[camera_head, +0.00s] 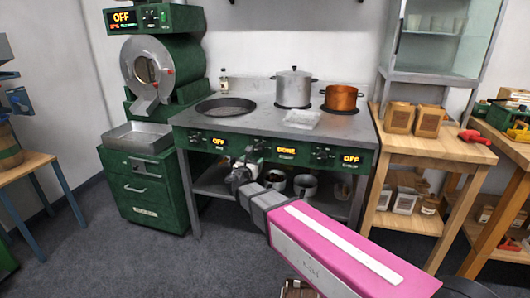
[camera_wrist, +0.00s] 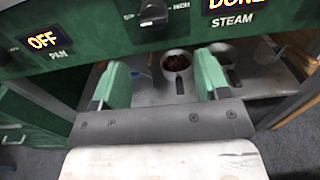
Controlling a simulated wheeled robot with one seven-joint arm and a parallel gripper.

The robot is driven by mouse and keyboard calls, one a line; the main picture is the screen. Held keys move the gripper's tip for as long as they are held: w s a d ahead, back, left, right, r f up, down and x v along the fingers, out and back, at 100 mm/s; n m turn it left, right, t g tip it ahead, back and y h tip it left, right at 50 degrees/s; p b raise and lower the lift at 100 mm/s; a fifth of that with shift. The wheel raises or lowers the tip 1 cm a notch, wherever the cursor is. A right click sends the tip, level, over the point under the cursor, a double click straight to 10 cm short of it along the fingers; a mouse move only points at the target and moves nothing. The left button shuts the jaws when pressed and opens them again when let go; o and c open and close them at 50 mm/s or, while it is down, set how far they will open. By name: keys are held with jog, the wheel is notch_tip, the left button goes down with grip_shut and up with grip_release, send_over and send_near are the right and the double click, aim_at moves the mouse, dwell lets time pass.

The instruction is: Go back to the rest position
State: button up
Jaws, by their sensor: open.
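My gripper (camera_head: 243,172) is in front of the green cooking station (camera_head: 228,143), just below its control panel. In the wrist view my gripper (camera_wrist: 160,78) shows two green fingers spread apart with nothing between them. The panel (camera_wrist: 100,25) lies close ahead, with an OFF display marked PAN and a DONE display marked STEAM. My pink arm reaches in from the lower right of the head view and hides part of the lower shelf.
Pots (camera_head: 305,186) stand on the lower shelf behind my gripper. A pan (camera_head: 225,106), a steel pot (camera_head: 293,88) and a copper pot (camera_head: 341,98) are on top. A green roaster (camera_head: 160,70) stands left, a wooden table (camera_head: 440,150) right. The floor (camera_head: 130,260) at front left is clear.

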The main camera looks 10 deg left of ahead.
jog(key=d+f+m+g+h, duration=0.2)
jog(key=d+f+m+g, duration=0.15)
jog(key=d+m, duration=0.4)
jog(key=d+f+m+g+h, duration=0.1)
jog(key=d+f+m+g, duration=0.25)
jog(key=d, duration=0.75)
jog(key=d+f+m+g+h, duration=0.2)
jog(key=d+f+m, duration=0.3)
jog(key=d, duration=0.5)
jog(key=s+d+f+m+g+y, duration=0.3)
jog(key=s+d+m+g, duration=0.1)
jog(key=s+d+m, duration=0.3)
jog(key=s+d+f+m+g+y, duration=0.3)
jog(key=s+d+f+m+g, duration=0.1)
jog(key=s+d+m, duration=0.3)
jog(key=d+m, duration=0.2)
jog(key=m, duration=0.2)
jog(key=shift+s+m+g+y, duration=0.15)
jog(key=shift+m+g+y, duration=0.15)
jog(key=shift+m+g, duration=0.1)
